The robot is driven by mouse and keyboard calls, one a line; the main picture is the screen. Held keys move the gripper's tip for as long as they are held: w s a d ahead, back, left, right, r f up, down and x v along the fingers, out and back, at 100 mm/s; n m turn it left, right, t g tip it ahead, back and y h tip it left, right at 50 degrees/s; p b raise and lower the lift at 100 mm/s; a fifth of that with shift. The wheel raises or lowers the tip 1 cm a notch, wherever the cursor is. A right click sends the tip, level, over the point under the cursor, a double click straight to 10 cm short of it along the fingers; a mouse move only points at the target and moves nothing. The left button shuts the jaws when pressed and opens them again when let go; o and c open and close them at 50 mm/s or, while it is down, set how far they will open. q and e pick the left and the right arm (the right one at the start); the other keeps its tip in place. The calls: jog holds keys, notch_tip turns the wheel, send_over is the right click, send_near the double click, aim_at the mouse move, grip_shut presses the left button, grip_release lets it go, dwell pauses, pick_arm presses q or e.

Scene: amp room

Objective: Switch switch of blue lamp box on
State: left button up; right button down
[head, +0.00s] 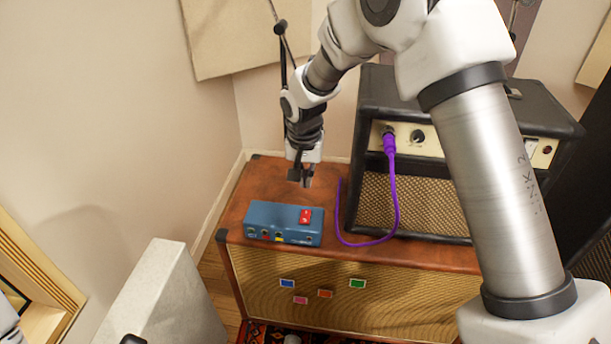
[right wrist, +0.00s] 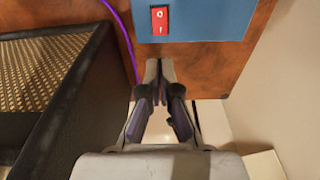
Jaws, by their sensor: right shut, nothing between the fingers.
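The blue lamp box (head: 265,219) lies on the brown top of the large cabinet, near its front left edge. A red rocker switch (head: 305,216) is on its top, toward the right end. The right wrist view shows the blue box (right wrist: 215,20) at the top, with the red switch (right wrist: 159,20) marked O and I. My right gripper (head: 300,184) is shut and empty, just behind the box and apart from it. In the wrist view its fingertips (right wrist: 159,68) point toward the switch across a small gap. My left gripper is not in view.
A black amplifier (head: 450,190) stands right of the box. A purple cable (head: 394,200) runs from its front and loops onto the brown cabinet (head: 235,229) between box and amplifier. Walls meet behind the cabinet. A pale grey block (head: 165,295) stands at lower left.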

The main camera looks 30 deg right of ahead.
aim_at(307, 211)
jog(key=f, duration=0.6)
jog(key=w+f, duration=0.1)
jog(key=f, duration=0.3)
jog(key=shift+d, duration=0.35)
jog(key=shift+f, duration=0.1)
jog(key=shift+w+f, duration=0.1)
jog(key=shift+f, duration=0.1)
jog(key=shift+s, duration=0.2)
jog(key=shift+s+a+r+p, duration=0.3)
jog(key=shift+s+a+p, duration=0.1)
jog(key=shift+s+p, duration=0.1)
jog(key=shift+w, duration=0.1)
